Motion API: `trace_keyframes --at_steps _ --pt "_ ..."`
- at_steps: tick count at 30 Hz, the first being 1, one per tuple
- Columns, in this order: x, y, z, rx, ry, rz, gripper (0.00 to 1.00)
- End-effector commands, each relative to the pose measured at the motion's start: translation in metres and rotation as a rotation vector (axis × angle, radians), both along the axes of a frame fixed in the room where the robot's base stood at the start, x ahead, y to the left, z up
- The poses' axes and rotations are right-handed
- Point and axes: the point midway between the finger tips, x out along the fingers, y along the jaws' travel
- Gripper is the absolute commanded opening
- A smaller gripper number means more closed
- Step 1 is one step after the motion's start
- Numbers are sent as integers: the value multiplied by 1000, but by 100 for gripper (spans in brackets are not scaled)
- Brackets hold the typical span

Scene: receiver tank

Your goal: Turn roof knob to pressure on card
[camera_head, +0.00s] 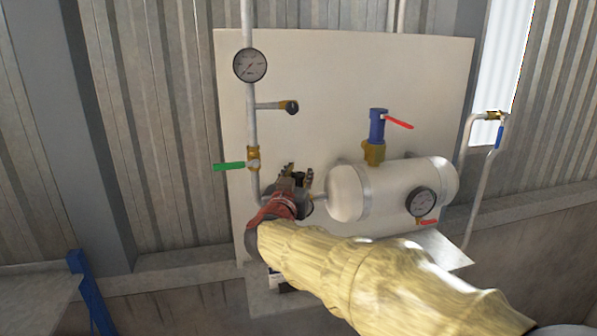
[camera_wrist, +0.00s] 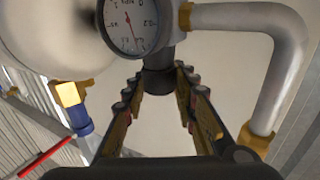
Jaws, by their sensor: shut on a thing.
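My gripper (camera_head: 298,178) is at the pipe joint just left of the white tank (camera_head: 345,192). In the wrist view my gripper's fingertips (camera_wrist: 160,78) close on a dark round knob (camera_wrist: 158,83) from both sides. The knob sits below a round gauge (camera_wrist: 128,22) in that view. The gauge's dial is upside down and cut by the top edge, with a thin needle visible. In the head view my gripper and arm hide the knob and this gauge. I cannot make out a card with a pressure value in either view.
A green-handled valve (camera_head: 230,166) and an upper gauge (camera_head: 250,65) are on the left pipe. A blue valve with a red lever (camera_head: 378,125) stands on the tank. Another gauge (camera_head: 422,202) is on the tank's front. In the wrist view a white pipe (camera_wrist: 285,60) bends close on the right.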

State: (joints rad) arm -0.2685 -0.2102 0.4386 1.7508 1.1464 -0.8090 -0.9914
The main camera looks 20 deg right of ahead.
Motion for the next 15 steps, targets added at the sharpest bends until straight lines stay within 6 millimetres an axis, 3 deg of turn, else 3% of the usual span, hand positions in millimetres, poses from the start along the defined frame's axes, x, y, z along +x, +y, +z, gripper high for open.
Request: trace_keyframes --at_steps 15 --pt "1 1 -1 1 0 -386 3"
